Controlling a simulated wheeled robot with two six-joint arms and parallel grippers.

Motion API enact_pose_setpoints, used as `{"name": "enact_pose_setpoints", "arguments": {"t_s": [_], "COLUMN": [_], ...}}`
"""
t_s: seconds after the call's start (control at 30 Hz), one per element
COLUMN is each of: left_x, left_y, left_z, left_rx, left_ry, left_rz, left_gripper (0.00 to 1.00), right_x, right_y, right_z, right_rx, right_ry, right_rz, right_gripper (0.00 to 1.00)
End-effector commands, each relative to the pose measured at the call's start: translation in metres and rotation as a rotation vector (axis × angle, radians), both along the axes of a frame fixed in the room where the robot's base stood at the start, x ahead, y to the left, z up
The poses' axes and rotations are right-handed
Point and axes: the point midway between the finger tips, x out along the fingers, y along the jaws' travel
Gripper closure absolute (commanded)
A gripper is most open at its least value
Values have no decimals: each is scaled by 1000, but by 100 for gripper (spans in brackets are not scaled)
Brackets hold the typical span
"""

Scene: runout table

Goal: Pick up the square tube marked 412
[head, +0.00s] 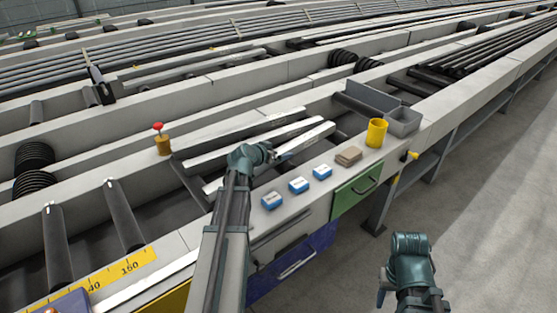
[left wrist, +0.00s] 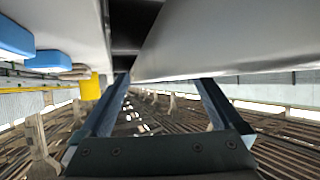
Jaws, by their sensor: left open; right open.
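Several pale square tubes lie side by side on the table in the head view, among them a front tube (head: 312,137) and one behind it (head: 225,151). No number can be read on them, so I cannot tell which is 412. My left gripper (head: 284,156) is open beside the front tube, and my forearm hides part of the tubes. In the left wrist view my open jaws (left wrist: 165,80) show nothing clearly held, with a large pale tube surface (left wrist: 220,35) close by. My right gripper (head: 383,290) is over the floor, away from the tubes.
Blue blocks (head: 298,185), a brown stack (head: 348,156), a yellow cup (head: 376,133) and a grey bin (head: 403,122) line the table's front ledge. A red-topped button (head: 158,128) stands behind left. The floor at right is clear.

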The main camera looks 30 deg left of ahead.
Motion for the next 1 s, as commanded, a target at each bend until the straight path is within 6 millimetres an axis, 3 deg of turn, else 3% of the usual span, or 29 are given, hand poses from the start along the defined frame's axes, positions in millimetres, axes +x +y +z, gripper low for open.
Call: {"name": "enact_pose_setpoints", "arguments": {"t_s": [0.17, 0.7, 1.0], "left_x": [0, -1, -1], "left_y": [0, 0, 0], "left_z": [1, 1, 1], "left_rx": [0, -1, 0], "left_ry": [0, 0, -1], "left_rz": [0, 0, 1], "left_gripper": [0, 97, 100], "right_x": [0, 0, 0], "right_y": [0, 0, 0], "right_z": [1, 1, 1], "right_rx": [0, 0, 0], "right_ry": [0, 0, 0], "right_rz": [0, 0, 0], "right_gripper": [50, 50, 50]}}
